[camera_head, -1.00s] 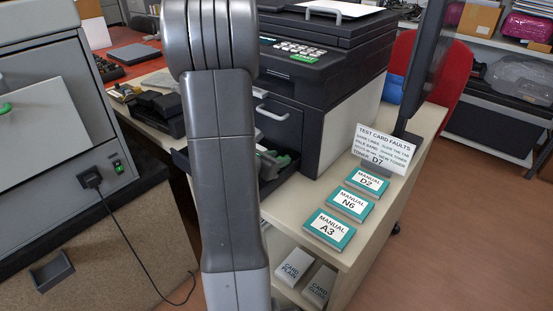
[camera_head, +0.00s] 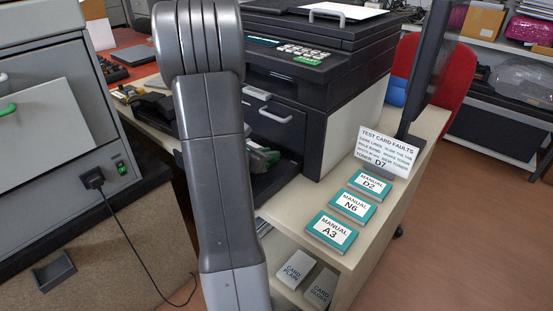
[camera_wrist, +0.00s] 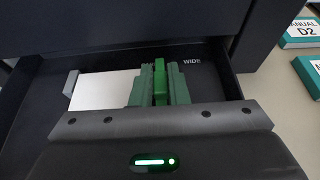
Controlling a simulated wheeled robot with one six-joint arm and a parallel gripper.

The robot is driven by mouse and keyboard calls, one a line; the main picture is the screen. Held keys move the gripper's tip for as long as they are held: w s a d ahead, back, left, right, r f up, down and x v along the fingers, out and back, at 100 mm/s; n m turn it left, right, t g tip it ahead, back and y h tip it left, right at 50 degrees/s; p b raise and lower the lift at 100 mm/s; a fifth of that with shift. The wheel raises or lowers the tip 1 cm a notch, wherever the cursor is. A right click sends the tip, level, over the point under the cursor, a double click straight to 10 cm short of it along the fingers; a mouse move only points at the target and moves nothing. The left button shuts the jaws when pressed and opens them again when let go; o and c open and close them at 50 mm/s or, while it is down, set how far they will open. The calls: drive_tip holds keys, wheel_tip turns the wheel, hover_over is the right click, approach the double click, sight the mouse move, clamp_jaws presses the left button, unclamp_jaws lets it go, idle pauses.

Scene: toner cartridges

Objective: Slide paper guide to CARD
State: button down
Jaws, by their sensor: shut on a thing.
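In the wrist view the bright green tab of the paper guide (camera_wrist: 160,78) stands in an open dark printer tray (camera_wrist: 212,88). My gripper (camera_wrist: 159,88), with darker green fingers, is shut on this tab from both sides. In the head view my arm hides much of the tray (camera_head: 275,182).
The dark printer (camera_head: 300,90) stands on a pale cabinet. Several manuals, including A3 (camera_head: 331,231), and a fault sign (camera_head: 387,152) lie or stand right of it. Card packs (camera_head: 296,270) are on the shelf below. A grey machine (camera_head: 50,90) is at left.

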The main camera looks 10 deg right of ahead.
drive_tip(key=shift+w+a+r, duration=0.1)
drive_tip(key=shift+w+a, duration=0.5)
drive_tip(key=shift+w, duration=0.25)
drive_tip(key=c, duration=1.4)
unclamp_jaws()
drive_tip(key=shift+a, duration=0.15)
drive_tip(key=p+v, duration=0.1)
drive_tip(key=v, duration=1.2)
drive_tip(key=shift+s+a+r+p, duration=0.2)
drive_tip(key=shift+a+p, duration=0.05)
drive_tip(key=shift+p, duration=0.1)
drive_tip(key=shift+d, duration=0.1)
drive_tip(key=b+x, duration=0.1)
drive_tip(key=x, duration=1.2)
drive_tip(key=shift+w+d+f+b, duration=0.2)
drive_tip(key=shift+d+f+b, duration=0.05)
drive_tip(key=shift+f+b, duration=0.1)
drive_tip(key=shift+r, duration=0.1)
